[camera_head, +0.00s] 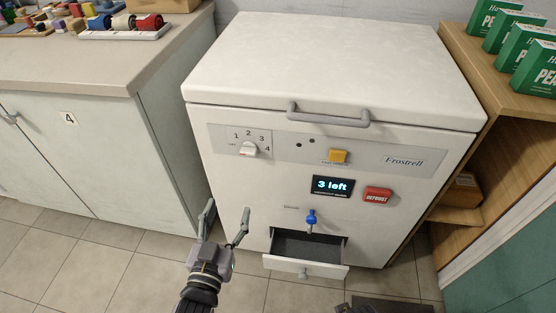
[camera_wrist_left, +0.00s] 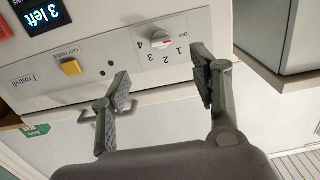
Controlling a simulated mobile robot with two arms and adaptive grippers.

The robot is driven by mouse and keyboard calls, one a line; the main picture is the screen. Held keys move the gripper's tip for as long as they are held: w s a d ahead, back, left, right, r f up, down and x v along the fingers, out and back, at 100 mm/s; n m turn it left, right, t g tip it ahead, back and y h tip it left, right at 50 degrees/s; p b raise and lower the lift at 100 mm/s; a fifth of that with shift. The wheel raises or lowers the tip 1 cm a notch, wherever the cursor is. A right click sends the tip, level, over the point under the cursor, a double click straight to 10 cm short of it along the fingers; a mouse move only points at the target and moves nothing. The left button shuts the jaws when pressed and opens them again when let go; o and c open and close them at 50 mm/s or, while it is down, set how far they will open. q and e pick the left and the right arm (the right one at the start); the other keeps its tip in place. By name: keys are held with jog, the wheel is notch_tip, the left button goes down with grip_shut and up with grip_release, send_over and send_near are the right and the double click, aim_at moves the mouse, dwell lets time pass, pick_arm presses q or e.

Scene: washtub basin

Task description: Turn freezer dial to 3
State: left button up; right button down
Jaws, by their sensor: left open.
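In the left wrist view the dial (camera_wrist_left: 160,40) appears upside down, beyond the fingertips. My left gripper (camera_head: 227,213) is open and empty, in front of the freezer's lower left and below the dial in the picture. Its two fingers (camera_wrist_left: 161,82) stand wide apart in the wrist view. My right gripper is not in view.
The freezer (camera_head: 330,60) has a lid handle (camera_head: 328,116), a yellow button (camera_head: 338,156), a display reading "3 left" (camera_head: 333,186), a red defrost button (camera_head: 377,194), a blue tap (camera_head: 311,218) and an open drawer (camera_head: 293,265). A cabinet (camera_head: 90,140) stands left, wooden shelving (camera_head: 500,95) right.

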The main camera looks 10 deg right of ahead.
pick_arm(q)
jog(key=r, duration=0.1)
jog(key=b, duration=0.2)
send_near(247, 153)
jog(key=x, duration=0.8)
jog(key=shift+f, duration=0.1)
jog(key=shift+w+d, duration=0.25)
jog(key=shift+w, duration=0.45)
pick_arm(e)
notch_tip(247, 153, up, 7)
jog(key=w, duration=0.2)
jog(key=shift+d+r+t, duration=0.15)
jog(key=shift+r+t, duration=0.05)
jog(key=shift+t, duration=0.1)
pick_arm(q)
jog(key=c, duration=1.1)
jog(key=shift+c, duration=0.2)
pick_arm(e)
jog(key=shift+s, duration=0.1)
